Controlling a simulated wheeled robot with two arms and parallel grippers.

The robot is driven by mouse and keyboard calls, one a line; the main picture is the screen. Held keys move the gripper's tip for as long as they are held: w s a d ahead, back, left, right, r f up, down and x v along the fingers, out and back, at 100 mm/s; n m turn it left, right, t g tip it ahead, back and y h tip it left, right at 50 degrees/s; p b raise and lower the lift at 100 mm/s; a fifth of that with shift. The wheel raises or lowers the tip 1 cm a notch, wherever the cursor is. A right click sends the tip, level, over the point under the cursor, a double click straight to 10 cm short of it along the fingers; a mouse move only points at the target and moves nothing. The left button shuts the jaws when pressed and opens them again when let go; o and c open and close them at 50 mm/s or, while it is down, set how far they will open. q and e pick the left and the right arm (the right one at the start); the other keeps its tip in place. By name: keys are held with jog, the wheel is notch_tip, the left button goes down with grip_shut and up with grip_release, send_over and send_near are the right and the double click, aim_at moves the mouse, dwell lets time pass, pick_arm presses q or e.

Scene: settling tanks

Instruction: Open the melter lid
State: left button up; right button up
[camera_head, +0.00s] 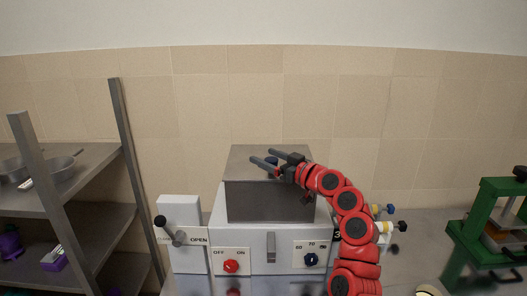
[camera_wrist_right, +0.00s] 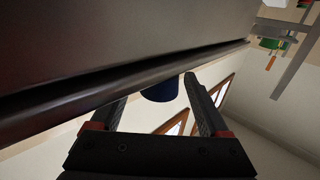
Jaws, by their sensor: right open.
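The melter is a white box (camera_head: 240,243) on the counter with a grey metal lid (camera_head: 268,202) over its top. The lid looks shut, with its top level. A blue knob (camera_head: 271,160) shows at the lid's top, between the fingers of my right gripper (camera_head: 262,156). This gripper is open, its fingers pointing left over the lid. In the right wrist view the blue knob (camera_wrist_right: 160,92) sits between the fingertips, partly hidden by a dark edge. I cannot tell whether a finger touches it. My left gripper is not in view.
A lever unit (camera_head: 180,215) marked OPEN stands left of the melter. The front has a red knob (camera_head: 231,266), a dark blue dial (camera_head: 311,259) and a grey handle (camera_head: 271,247). Shelves (camera_head: 75,180) stand left, a green press (camera_head: 490,225) right.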

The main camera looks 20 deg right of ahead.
jog(key=shift+x, duration=0.85)
jog(key=shift+f, duration=0.1)
jog(key=shift+c, duration=0.3)
grip_shut()
dwell(0.6)
